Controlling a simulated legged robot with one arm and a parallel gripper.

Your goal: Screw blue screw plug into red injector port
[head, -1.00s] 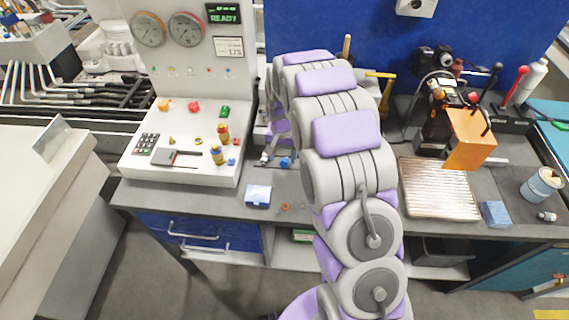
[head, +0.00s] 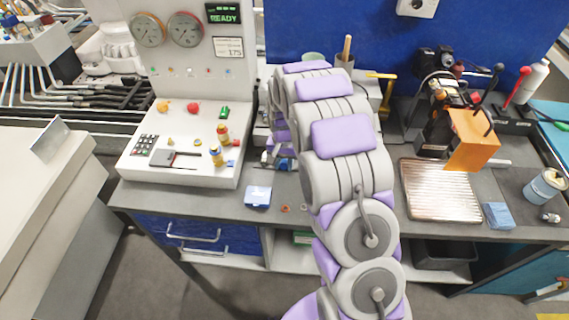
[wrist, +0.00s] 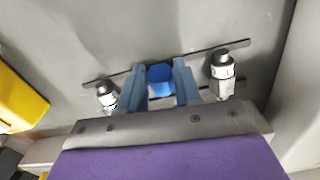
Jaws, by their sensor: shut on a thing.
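In the wrist view, my gripper (wrist: 160,78) has two blue-grey fingers shut on a round blue plug (wrist: 160,72), held between the tips. Behind it is a grey metal surface with a dark rail. Whether the plug touches that surface or the rail, I cannot tell. In the head view my arm hides most of the gripper. I cannot pick out the red injector port for certain in either view.
Two silver-and-black fittings flank my fingers, one left (wrist: 106,95) and one right (wrist: 223,72). A white console (head: 180,178) stands left of my arm, a blue box (head: 257,196) in front, and a ribbed metal plate (head: 440,190) to the right.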

